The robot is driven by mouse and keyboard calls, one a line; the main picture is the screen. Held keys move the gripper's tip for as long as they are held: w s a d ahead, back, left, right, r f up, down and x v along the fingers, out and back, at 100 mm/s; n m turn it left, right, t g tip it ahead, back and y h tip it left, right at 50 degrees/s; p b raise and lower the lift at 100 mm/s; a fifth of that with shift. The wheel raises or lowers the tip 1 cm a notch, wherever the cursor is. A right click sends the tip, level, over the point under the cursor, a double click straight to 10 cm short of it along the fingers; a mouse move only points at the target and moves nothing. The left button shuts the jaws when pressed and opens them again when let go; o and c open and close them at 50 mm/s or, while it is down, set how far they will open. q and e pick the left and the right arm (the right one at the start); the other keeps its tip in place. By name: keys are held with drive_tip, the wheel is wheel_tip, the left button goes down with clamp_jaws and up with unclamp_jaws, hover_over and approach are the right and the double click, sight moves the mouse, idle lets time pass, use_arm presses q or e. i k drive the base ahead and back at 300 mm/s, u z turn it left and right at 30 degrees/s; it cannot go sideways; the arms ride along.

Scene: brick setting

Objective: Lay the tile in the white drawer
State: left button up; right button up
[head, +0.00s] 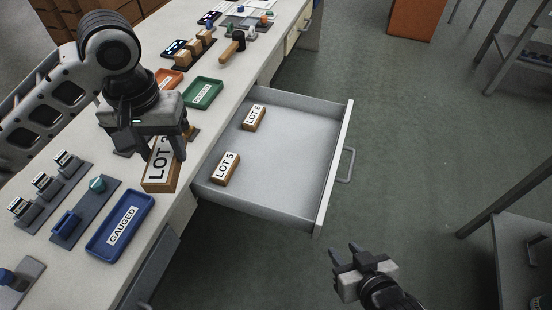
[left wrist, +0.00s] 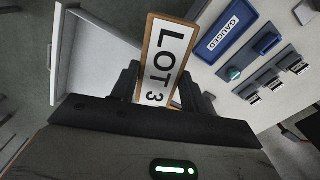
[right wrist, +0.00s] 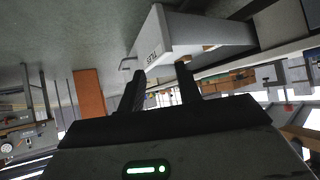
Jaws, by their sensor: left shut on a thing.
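A wooden-edged tile marked LOT 3 (head: 160,170) is held by my left gripper (head: 158,143) above the bench edge, left of the drawer. In the left wrist view the tile (left wrist: 163,60) stands between the fingers (left wrist: 158,88), its label facing the camera. The white drawer (head: 335,165) is pulled open from the bench. Inside it lie two tiles, LOT 5 (head: 225,168) near its left side and LOT 6 (head: 254,118) further back. My right gripper (head: 350,256) is open and empty in front of the drawer, over the floor.
A blue GAUGED tray (head: 95,246), a green tray (head: 203,93) and an orange tray (head: 167,80) sit on the bench. Racks with small tools (head: 60,240) stand at the left. The drawer's right half is bare.

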sight(299, 160)
drive_tip(key=z, duration=0.8)
drive_tip(key=i, duration=0.7)
drive_tip(key=u, duration=0.05)
